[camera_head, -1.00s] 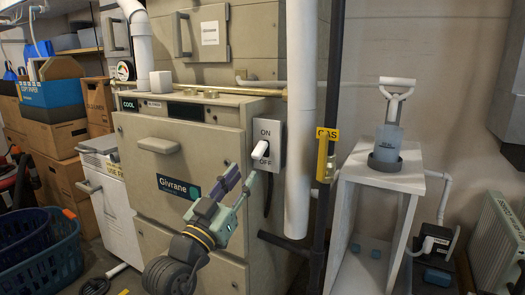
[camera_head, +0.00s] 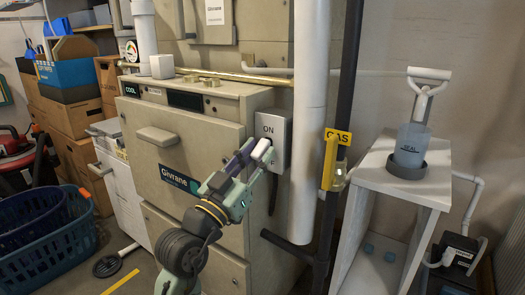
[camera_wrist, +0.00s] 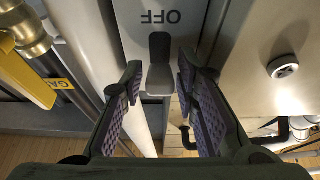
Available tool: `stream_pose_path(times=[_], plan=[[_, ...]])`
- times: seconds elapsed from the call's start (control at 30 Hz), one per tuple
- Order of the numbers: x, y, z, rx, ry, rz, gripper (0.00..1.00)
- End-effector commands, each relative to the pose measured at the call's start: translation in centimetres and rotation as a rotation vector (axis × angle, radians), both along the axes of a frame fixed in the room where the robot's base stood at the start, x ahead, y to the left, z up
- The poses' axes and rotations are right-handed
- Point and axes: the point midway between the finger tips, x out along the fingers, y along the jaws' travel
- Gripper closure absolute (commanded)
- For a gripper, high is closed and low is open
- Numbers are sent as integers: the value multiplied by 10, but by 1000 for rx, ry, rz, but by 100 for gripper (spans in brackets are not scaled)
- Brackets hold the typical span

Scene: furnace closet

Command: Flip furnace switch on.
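The furnace switch is a light grey plate (camera_head: 280,132) marked ON at the top, on the furnace's right side. Its lower part is hidden behind my gripper (camera_head: 257,152). In the wrist view the plate (camera_wrist: 128,28) shows OFF upside down, and the switch lever (camera_wrist: 159,68) sticks out between my two fingers. My gripper (camera_wrist: 160,80) is open, with a finger on each side of the lever and gaps visible. Whether either finger touches it, and the lever's exact position, I cannot tell.
The beige furnace (camera_head: 195,145) fills the middle. A white vertical pipe (camera_head: 309,130) and a dark gas pipe with a yellow GAS tag (camera_head: 338,136) stand close right of the switch. A white stand (camera_head: 385,185) is farther right. Blue baskets (camera_head: 45,255) sit at lower left.

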Motion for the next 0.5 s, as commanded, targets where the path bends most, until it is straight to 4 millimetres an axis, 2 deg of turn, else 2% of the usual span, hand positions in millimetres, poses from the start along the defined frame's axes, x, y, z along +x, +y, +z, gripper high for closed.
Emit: stream_pose_path(times=[0.27,0.5], plan=[[0,0,0,0,0,0,72],[0,0,0,0,0,0,88]])
